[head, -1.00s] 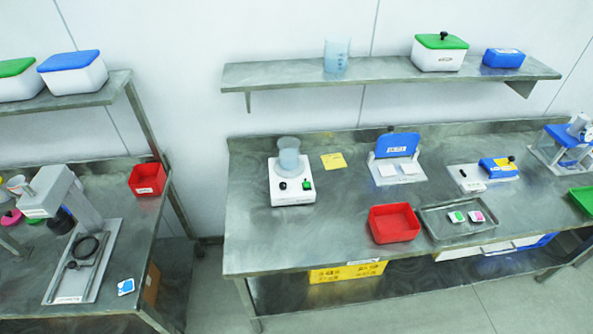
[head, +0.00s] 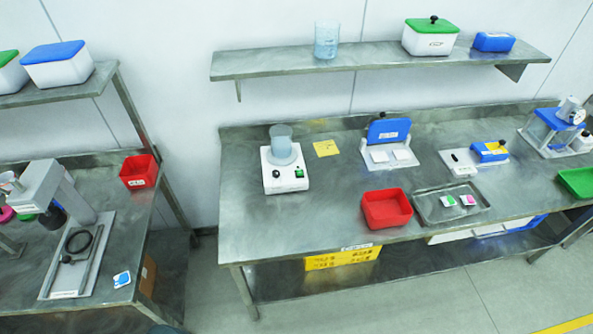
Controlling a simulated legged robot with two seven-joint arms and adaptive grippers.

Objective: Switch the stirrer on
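The stirrer (head: 287,178) is a white box on the left part of the right-hand steel bench. I cannot tell from here whether the switch is on or off. Neither of my grippers shows in the head view.
The steel bench (head: 300,230) has bare room in front of the stirrer. A yellow note (head: 326,148) lies right of it. Further right are a red bin (head: 386,209), a metal tray (head: 480,206) and a blue-lidded device (head: 389,132). A shelf (head: 290,64) hangs above. A floor gap separates the left bench (head: 110,270).

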